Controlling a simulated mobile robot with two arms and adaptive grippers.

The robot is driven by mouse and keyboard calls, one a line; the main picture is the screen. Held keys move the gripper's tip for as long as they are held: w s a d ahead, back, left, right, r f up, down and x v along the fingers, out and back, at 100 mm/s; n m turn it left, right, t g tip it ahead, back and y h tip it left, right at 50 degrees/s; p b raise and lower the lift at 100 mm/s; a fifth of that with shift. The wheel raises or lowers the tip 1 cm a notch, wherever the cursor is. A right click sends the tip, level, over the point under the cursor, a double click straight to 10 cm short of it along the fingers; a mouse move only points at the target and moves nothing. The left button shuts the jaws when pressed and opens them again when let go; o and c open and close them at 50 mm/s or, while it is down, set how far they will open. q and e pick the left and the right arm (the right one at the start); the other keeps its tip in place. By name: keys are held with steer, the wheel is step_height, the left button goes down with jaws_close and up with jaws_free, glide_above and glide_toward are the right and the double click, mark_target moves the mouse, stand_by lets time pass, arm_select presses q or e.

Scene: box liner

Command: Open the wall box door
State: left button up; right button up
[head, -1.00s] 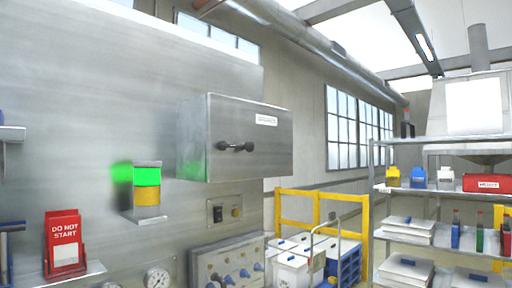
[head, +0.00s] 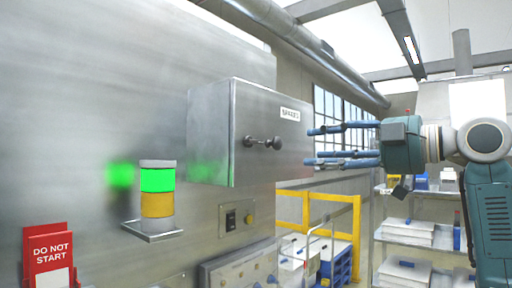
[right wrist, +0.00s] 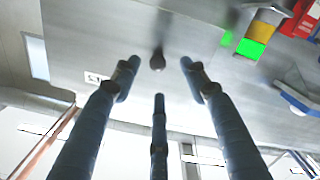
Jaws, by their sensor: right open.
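The wall box (head: 215,130) is a grey metal cabinet on the steel wall. Its door (head: 270,165) faces right and looks shut, with a small white label and a dark handle (head: 262,143) with rounded ends. My right gripper (head: 312,146) comes in from the right, its blue fingers spread and pointing at the door near its right edge. In the right wrist view the handle (right wrist: 157,62) shows end-on ahead, between the open fingers and apart from them. The gripper holds nothing. My left gripper is not in view.
A green and yellow signal light (head: 157,190) stands on a bracket left of the box. A red DO NOT START sign (head: 48,255) is at lower left. A switch panel (head: 237,218) is below the box. A yellow rail (head: 355,215) and shelves (head: 405,240) stand behind.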

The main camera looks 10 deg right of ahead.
mark_target(280, 143)
steer(key=w+a+p, duration=0.1)
steer(key=w+a+r+p, duration=0.1)
steer(key=w, duration=0.1)
steer(key=w+a+p, duration=0.1)
steer(key=shift+w+a+r, duration=0.35)
steer(key=shift+a+r, duration=0.05)
steer(key=p+x, duration=0.1)
steer(key=x, duration=0.1)
steer(key=shift+w+a, duration=0.2)
steer(key=shift+a, duration=0.05)
steer(key=shift+w+f, duration=0.1)
steer(key=shift+w, duration=0.1)
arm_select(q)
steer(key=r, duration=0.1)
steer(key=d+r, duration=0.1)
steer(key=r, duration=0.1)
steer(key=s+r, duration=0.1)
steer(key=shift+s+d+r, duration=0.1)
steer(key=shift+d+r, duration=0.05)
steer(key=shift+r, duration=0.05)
arm_select(e)
jaws_close()
